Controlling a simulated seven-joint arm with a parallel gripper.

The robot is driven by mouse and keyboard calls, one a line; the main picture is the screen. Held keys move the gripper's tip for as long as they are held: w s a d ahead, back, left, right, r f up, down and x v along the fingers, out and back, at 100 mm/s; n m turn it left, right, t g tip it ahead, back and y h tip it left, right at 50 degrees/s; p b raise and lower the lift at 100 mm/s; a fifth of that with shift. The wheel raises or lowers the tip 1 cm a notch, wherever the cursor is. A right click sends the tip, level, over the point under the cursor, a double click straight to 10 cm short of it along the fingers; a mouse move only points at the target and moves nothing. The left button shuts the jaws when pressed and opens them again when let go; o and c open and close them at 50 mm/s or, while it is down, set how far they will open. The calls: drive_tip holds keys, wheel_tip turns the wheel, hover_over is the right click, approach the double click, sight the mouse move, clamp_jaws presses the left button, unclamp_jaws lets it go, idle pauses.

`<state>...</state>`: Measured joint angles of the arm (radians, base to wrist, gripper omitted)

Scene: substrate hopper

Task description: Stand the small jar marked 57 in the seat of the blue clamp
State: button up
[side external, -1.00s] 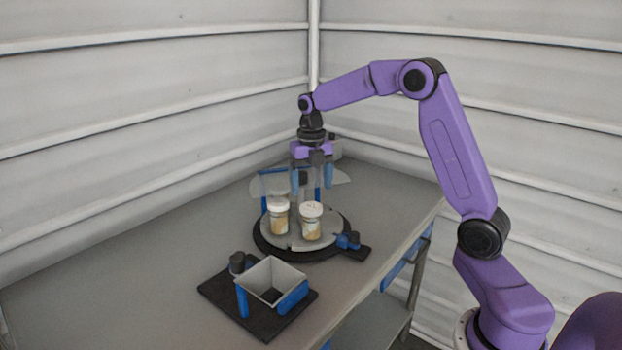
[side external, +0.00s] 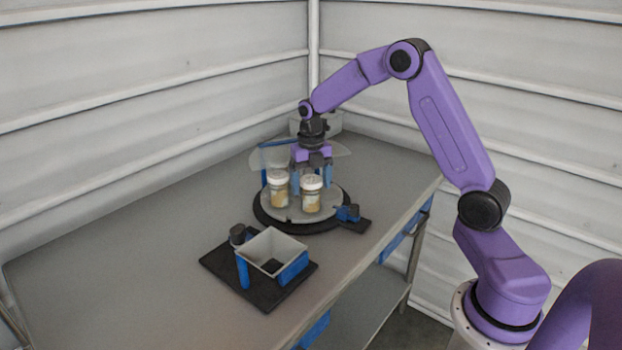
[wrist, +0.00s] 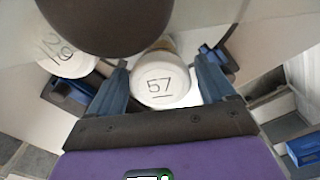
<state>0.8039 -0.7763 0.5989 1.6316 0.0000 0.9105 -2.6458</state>
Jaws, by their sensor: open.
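The jar marked 57 (wrist: 161,80) shows its white lid between my open fingers in the wrist view. A second white-lidded jar (wrist: 65,48) stands beside it; its number is partly hidden. In the side view, two jars with tan contents stand upright on a grey disc (side external: 292,218); the right one (side external: 311,195) lines up with my gripper (side external: 313,180), but its mark is unreadable there. My gripper points down with fingers either side of the lid, just behind that jar as seen. A small blue clamp-like part (side external: 348,213) sits at the disc's right edge; its seat is not clear.
The left jar (side external: 278,189) is close to my left finger. A grey open box (side external: 272,244) with blue supports stands on a black plate (side external: 225,268) in front. A clear panel with a blue frame stands behind the disc. The table's left side (side external: 110,260) is free.

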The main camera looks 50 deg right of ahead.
drive_tip(key=c, duration=0.8)
drive_tip(key=shift+r, duration=2.55)
drive_tip(key=s+a, duration=0.3)
drive_tip(key=a, duration=0.7)
drive_tip(key=s+a, duration=0.2)
drive_tip(key=a, duration=0.8)
drive_tip(key=shift+d+f, duration=0.15)
drive_tip(key=shift+f, duration=1.55)
drive_tip(key=shift+d+f, duration=0.1)
drive_tip(key=shift+f, duration=1.55)
